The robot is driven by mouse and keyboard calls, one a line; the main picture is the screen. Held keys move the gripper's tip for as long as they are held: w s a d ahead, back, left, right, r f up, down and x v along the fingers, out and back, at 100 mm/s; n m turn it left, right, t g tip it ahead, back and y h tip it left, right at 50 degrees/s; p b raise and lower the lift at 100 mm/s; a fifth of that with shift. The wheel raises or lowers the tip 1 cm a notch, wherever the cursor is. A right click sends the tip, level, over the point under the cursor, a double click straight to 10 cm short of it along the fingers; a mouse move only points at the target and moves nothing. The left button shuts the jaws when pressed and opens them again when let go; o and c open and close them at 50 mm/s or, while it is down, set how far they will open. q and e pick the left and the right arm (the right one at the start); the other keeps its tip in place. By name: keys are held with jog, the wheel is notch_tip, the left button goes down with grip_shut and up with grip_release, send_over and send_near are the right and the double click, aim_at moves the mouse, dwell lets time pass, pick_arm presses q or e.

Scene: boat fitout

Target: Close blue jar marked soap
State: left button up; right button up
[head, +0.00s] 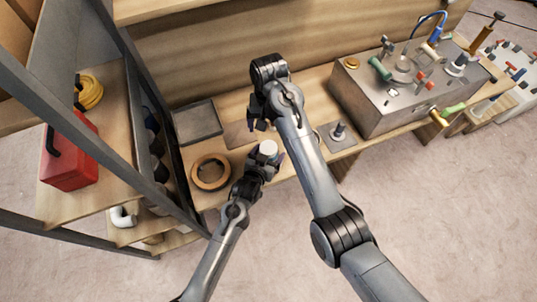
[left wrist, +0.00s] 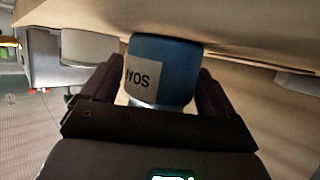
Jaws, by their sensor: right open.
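The blue jar (left wrist: 165,72) stands between the fingers of my left gripper (left wrist: 155,90) in the left wrist view. Its pale label shows part of the word SOAP, upside down in this picture. The fingers press close on both sides of the jar. A pale band shows at the jar's end towards the gripper. In the head view, the jar shows only as a round white top (head: 268,147) at the left gripper (head: 266,158); I cannot tell whether it is a lid. My right gripper (head: 256,121) is open, behind and slightly left of the jar, partly hidden by its own arm.
A grey tray (head: 198,122) and a round wooden ring (head: 210,172) lie on the bench to the left. A shelf with a red box (head: 70,155) stands at far left.

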pick_arm(q)
jog(key=shift+o, duration=0.8)
jog(key=shift+s+a+r, duration=0.1)
jog(key=shift+s, duration=0.1)
jog(key=p+v, duration=0.3)
jog(key=v, duration=0.7)
jog(key=shift+s+a, duration=0.1)
jog(key=shift+s, duration=0.05)
